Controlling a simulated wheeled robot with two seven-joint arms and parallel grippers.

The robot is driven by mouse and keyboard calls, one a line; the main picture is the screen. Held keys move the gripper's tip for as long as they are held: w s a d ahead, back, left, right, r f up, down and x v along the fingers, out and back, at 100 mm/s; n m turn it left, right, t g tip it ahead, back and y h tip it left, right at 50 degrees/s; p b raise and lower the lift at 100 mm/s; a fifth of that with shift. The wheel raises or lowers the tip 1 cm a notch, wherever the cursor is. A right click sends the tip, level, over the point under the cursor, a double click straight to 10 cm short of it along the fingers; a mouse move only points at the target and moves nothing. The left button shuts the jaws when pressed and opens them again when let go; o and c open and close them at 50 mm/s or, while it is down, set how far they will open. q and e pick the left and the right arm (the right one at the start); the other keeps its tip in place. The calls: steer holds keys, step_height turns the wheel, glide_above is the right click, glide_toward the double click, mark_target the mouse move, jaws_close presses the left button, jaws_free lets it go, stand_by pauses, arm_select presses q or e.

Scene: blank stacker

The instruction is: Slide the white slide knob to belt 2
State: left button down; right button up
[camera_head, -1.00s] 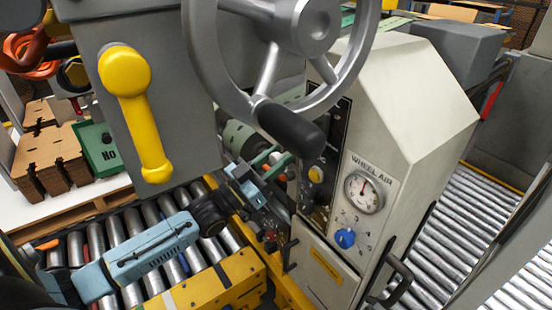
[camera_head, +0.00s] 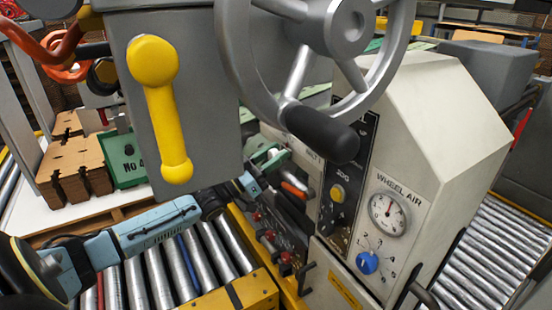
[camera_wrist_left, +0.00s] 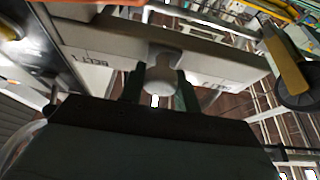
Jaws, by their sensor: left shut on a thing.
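The white slide knob (camera_wrist_left: 161,76) shows in the left wrist view, a rounded pale knob between the two green fingertips of my left gripper (camera_wrist_left: 158,90). The gripper is shut on it. The knob stands in front of a pale housing with a dark slot; a BELT 1 label (camera_wrist_left: 92,75) lies to its left, and another label (camera_wrist_left: 214,82), too blurred to read, to its right. In the head view my left gripper (camera_head: 266,162) reaches in beside the pale machine, behind the handwheel handle. The knob is mostly hidden there. My right gripper is not in view.
A grey handwheel (camera_head: 320,30) with a black handle (camera_head: 320,132) overhangs the space near my gripper. A yellow lever (camera_head: 162,110) is at left. The pale machine (camera_head: 430,150) carries a gauge (camera_head: 389,214) and blue dial (camera_head: 367,262). A roller conveyor (camera_head: 175,275) runs below.

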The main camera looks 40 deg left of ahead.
arm_select(q)
steer(key=c, duration=1.1)
jaws_free()
steer(key=shift+a, duration=0.1)
steer(key=shift+o, duration=0.2)
steer(key=shift+s+f, duration=0.15)
steer(key=shift+s, duration=0.05)
steer(key=p+v, duration=0.2)
steer(key=v, duration=1.1)
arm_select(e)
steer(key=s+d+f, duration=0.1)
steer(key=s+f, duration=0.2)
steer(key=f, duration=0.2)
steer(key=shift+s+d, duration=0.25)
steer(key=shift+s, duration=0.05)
